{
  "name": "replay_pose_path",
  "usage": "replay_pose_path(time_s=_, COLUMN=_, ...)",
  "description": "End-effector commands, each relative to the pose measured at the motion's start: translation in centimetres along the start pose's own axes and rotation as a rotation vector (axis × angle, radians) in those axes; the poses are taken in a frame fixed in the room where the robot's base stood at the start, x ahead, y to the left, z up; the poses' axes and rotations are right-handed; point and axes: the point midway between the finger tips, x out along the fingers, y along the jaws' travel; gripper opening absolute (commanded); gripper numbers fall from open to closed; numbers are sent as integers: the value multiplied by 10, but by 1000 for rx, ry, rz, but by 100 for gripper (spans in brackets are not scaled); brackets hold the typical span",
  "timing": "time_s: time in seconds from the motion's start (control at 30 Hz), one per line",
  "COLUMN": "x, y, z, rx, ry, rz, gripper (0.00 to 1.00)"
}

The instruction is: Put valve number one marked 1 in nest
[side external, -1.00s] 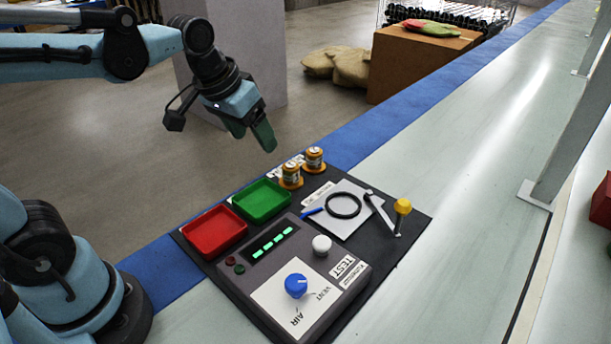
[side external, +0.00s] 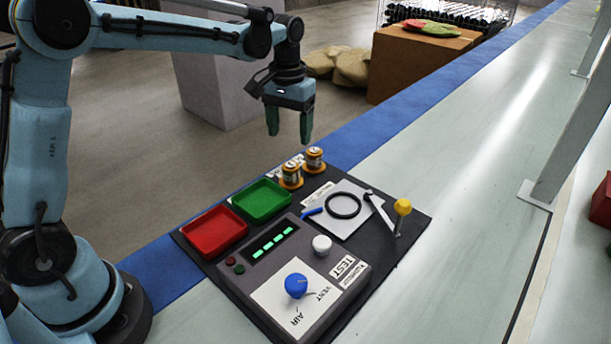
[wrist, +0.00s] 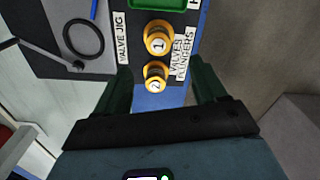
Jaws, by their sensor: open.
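Valve number one (wrist: 158,40), a gold-and-white cylinder with a 1 on top, stands upright beside the green tray; it is the left one of the pair in the side view (side external: 290,175). Valve number two (wrist: 155,77), marked 2, stands next to it, on the right in the side view (side external: 314,158). My gripper (side external: 289,138) is open and empty, pointing down above the valves. In the wrist view, its fingers (wrist: 161,78) straddle the valve marked 2, apart from it. A black ring (side external: 331,213) lies on a white plate (side external: 352,228) by the VALVE JIG label; I cannot tell whether it is the nest.
A green tray (side external: 262,216) and a red tray (side external: 215,250) lie left of the plate. A control box (side external: 345,298) with a blue knob is in front. A yellow-knobbed lever (side external: 403,207) rises right of the plate.

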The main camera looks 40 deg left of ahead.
Motion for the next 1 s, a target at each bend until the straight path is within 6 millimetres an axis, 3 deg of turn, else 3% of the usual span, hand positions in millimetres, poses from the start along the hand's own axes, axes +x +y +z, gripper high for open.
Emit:
replay_pose_path(time_s=0.2, x=34, y=0, z=0, rx=1, ry=1, rz=0, gripper=71)
replay_pose_path(time_s=0.47, x=51, y=0, z=0, rx=1, ry=2, rz=0, gripper=71)
replay_pose_path(time_s=0.8, x=93, y=2, z=2, rx=1, ry=2, rz=0, gripper=71)
replay_pose_path(time_s=1.0, x=99, y=2, z=3, rx=1, ry=2, rz=0, gripper=71)
